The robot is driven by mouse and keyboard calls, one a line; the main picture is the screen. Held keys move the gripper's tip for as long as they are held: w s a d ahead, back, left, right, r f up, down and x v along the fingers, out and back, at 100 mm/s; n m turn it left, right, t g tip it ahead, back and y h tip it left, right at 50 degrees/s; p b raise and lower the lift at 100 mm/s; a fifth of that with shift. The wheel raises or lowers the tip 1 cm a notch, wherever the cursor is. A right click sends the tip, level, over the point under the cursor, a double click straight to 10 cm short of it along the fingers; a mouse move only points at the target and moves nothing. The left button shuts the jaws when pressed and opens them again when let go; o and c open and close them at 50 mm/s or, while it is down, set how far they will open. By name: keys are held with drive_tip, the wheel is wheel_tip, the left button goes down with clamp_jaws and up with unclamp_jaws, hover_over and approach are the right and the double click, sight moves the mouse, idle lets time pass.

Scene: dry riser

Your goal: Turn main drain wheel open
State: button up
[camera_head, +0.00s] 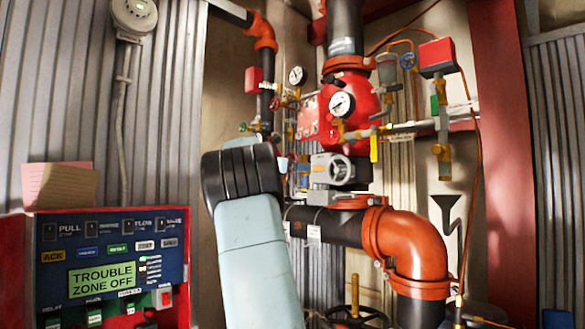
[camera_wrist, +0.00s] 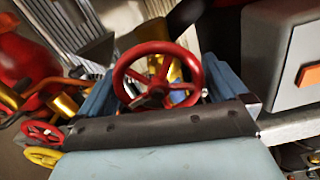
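A red spoked handwheel (camera_wrist: 160,46) is in the middle of the wrist view, with a brass-coloured body behind it. My gripper (camera_wrist: 158,76) is open, with one blue-grey finger on each side of the wheel. The wheel nearly fills the gap; I cannot tell whether the fingers touch it. Its lower rim is close to the dark edge of my gripper. In the head view my arm hides most of the gripper and the place it reaches. No label shows that names the main drain wheel.
A smaller red wheel (camera_wrist: 40,132) and a yellow wheel (camera_wrist: 43,157) sit at the lower left. In the head view, a red valve body with a gauge (camera_head: 342,104) stands above an orange elbow (camera_head: 410,248). An alarm panel (camera_head: 108,265) reads "TROUBLE ZONE OFF".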

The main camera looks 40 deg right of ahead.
drive_tip(key=shift+a, duration=0.15)
drive_tip(key=a, duration=1.3)
drive_tip(key=shift+s+a, duration=0.25)
drive_tip(key=shift+s, duration=0.2)
drive_tip(key=shift+s+f, duration=0.1)
drive_tip(key=shift+f, duration=0.05)
